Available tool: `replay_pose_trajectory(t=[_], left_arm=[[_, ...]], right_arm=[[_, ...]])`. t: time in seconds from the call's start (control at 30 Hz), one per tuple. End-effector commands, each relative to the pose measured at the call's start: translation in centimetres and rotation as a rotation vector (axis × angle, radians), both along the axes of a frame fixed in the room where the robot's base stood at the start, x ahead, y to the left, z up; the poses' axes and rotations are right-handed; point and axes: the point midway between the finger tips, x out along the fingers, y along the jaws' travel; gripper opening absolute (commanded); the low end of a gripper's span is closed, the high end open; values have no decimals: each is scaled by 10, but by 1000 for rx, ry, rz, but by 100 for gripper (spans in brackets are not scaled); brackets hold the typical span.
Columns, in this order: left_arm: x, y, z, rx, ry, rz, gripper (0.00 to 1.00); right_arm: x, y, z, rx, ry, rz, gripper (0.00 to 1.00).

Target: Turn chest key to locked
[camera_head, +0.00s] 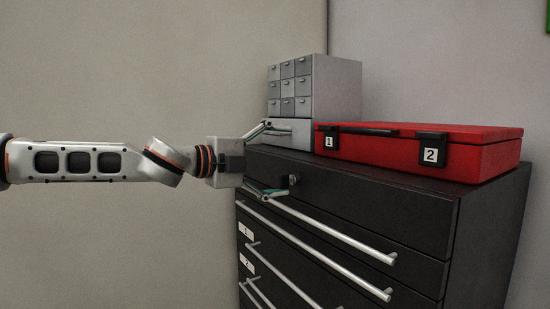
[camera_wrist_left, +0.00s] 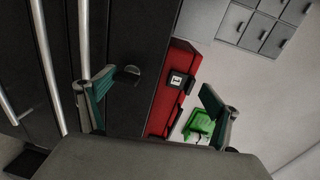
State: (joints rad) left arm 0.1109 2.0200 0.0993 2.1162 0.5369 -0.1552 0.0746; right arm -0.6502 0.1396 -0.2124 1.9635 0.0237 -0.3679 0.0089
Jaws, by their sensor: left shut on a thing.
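The dark drawer chest (camera_head: 360,200) stands against the wall. A small grey lock or key (camera_head: 293,180) sticks out of its top drawer front; it also shows in the left wrist view (camera_wrist_left: 129,74). Its turned position is too small to tell. My left gripper (camera_head: 283,159) is in front of the top drawer, with its two fingers wide apart. One finger is above the key, by the chest's top edge; the other is close below it. In the left wrist view (camera_wrist_left: 157,98) the key lies nearer the left finger, and I see nothing clamped between them. My right gripper is not in view.
A red case (camera_head: 380,148) with latches labelled 1 and 2 lies on the chest. Long bar handles (camera_head: 335,235) project from the chest's drawers, close below my gripper. A green thing (camera_wrist_left: 200,125) shows beyond the case.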

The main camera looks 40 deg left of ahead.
Motion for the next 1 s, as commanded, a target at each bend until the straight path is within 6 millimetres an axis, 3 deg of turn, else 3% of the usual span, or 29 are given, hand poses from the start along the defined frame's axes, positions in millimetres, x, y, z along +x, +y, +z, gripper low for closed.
replay_pose_trajectory(t=[0.03,0.47,0.5,0.57,1.0], left_arm=[[-6,1,31,0,-47,1,73],[-22,9,30,-1,-45,1,71],[-23,9,29,-1,-45,0,66],[-25,9,27,-3,-41,-2,40],[-48,16,18,-2,-30,-6,40]], right_arm=[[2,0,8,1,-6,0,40],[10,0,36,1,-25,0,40],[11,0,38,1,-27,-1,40],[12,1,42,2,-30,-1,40],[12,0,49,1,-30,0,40]])
